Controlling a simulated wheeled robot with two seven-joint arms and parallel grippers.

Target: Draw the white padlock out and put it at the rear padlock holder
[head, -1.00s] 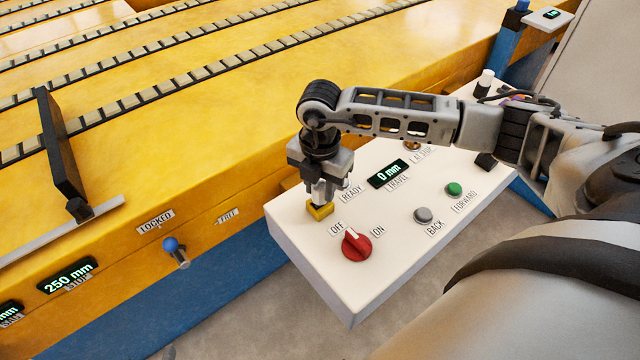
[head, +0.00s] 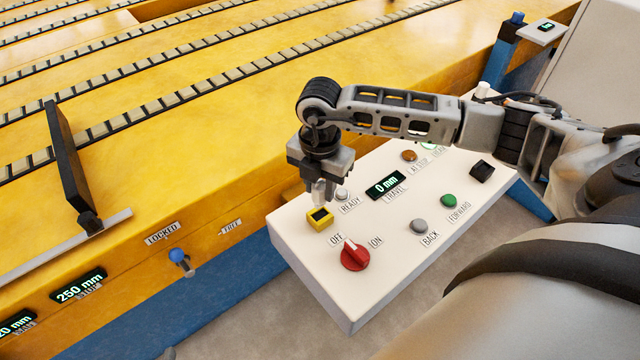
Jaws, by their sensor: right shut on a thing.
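My right gripper (head: 323,194) points down just above a yellow block (head: 320,218) with a dark opening in its top, at the panel's near left. It is shut on a small pale piece, seemingly the white padlock, mostly hidden by the fingers. The opening looks empty, and the pale piece's lower end is over or just at it; I cannot tell if they are fully apart. A black block (head: 482,169) sits at the panel's right edge; I cannot tell whether it is the rear padlock holder. My left gripper is not in view.
The white control panel (head: 300,235) carries a red OFF/ON knob (head: 354,256), a grey button (head: 418,226), a green button (head: 449,201) and a 0 mm display (head: 385,186). The yellow machine bed (head: 220,130) with roller strips and a blue-tipped lever (head: 178,257) lies left.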

